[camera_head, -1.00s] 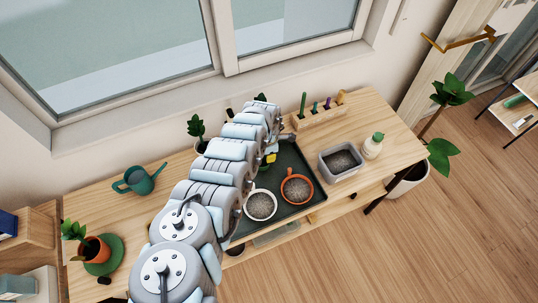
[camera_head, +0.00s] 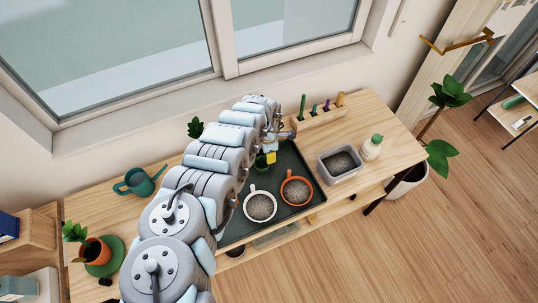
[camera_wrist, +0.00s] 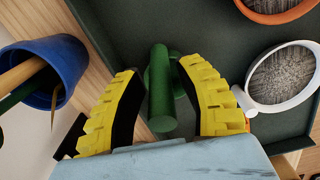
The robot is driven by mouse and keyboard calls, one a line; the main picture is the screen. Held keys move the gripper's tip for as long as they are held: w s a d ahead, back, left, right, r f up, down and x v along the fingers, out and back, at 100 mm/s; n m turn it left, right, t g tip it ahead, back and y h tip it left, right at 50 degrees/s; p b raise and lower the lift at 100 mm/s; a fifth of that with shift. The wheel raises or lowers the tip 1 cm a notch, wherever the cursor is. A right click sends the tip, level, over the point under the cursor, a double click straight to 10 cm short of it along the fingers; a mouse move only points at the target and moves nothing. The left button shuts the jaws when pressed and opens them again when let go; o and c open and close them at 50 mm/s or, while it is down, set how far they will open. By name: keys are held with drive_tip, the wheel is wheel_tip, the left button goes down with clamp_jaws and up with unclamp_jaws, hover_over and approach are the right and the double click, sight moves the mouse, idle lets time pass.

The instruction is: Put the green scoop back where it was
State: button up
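The green scoop (camera_wrist: 161,88) shows in the wrist view as a thick green handle with a rounded green part behind it, over the dark green tray (camera_wrist: 205,28). My gripper (camera_wrist: 165,98) has its yellow fingers on either side of the handle, with gaps showing between the fingers and the handle. In the head view the scoop (camera_head: 262,164) is a small green shape at the tray's left part, beside my gripper's yellow fingers (camera_head: 271,157). My arm hides part of that area. I cannot tell whether the scoop rests on the tray.
A white-handled pot (camera_head: 260,206) and an orange pot (camera_head: 296,190), both filled with grey grit, stand on the tray. A blue cup (camera_wrist: 62,55) with sticks is left of my gripper. A wooden rack (camera_head: 320,118) holds several coloured handles. A grey bin (camera_head: 340,163) stands right.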

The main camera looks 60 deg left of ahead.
drive_tip(key=shift+s+r, duration=0.15)
drive_tip(key=shift+r, duration=4.55)
drive_tip(key=shift+d, duration=0.1)
